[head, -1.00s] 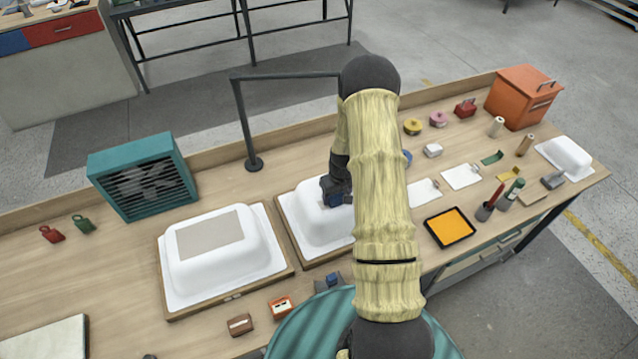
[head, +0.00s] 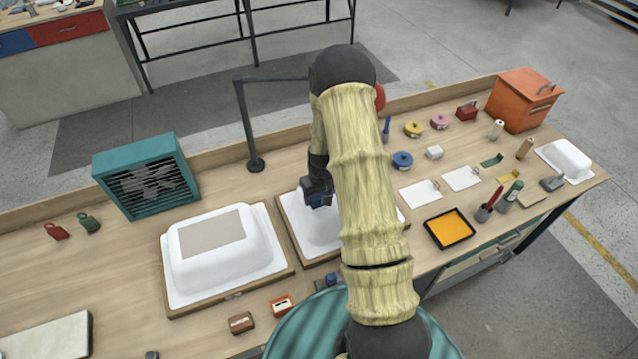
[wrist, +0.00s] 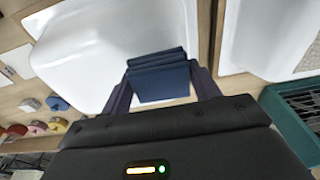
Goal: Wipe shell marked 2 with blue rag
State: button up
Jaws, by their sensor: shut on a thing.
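My gripper (head: 318,197) is shut on a folded dark blue rag (wrist: 158,78), which sits between both fingers in the wrist view. It is over the far part of a white shell (head: 310,232), partly hidden by my arm; this shell also fills the left of the wrist view (wrist: 90,45). I cannot tell whether the rag touches it. A second white shell (head: 256,255) with a grey-beige patch (head: 212,235) on top stands to its left in the head view. No number is readable on either shell.
A teal fan box (head: 147,175) stands at the back left. A thin dark post (head: 247,125) rises behind the shells, its bar reaching toward my arm. An orange tray (head: 449,229), tape rolls and tools lie to the right. Small blocks (head: 241,322) lie in front.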

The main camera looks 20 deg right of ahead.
jog(key=shift+r+p, duration=1.15)
jog(key=shift+r, duration=1.1)
